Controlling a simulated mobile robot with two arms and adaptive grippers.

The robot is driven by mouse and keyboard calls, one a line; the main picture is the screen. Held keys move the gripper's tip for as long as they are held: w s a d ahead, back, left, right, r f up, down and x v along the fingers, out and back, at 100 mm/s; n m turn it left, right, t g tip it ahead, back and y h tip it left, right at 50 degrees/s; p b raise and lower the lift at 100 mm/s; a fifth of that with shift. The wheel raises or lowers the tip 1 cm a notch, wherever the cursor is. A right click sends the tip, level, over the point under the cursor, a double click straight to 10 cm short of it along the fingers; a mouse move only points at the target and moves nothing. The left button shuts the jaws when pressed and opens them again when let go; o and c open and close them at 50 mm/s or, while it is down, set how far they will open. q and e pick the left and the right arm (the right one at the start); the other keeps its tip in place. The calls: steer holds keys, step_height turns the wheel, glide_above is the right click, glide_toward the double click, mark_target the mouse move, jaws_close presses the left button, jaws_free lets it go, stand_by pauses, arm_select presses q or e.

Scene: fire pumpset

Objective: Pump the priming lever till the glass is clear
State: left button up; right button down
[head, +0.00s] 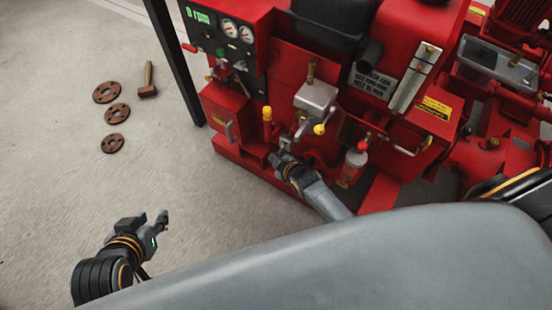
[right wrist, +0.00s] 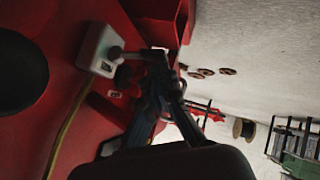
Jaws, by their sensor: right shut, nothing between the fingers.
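The red pumpset (head: 290,60) fills the middle and right of the head view. On its front is a grey metal box (head: 317,97) with a yellow knob (head: 319,129) below it; I cannot tell for sure which part is the priming lever. A jar-like glass with a red cap (head: 353,166) stands to the right; its contents are too small to judge. My right gripper (head: 277,158) is shut and empty, just below the grey box. In the right wrist view its fingers (right wrist: 160,72) are beside a pale box (right wrist: 101,49). My left gripper (head: 160,222) hangs over bare floor.
The gauge panel (head: 222,35) reads 0 rpm. Floor around my left gripper is clear.

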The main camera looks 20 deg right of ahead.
steer(key=v, duration=1.2)
stand_by(0.6)
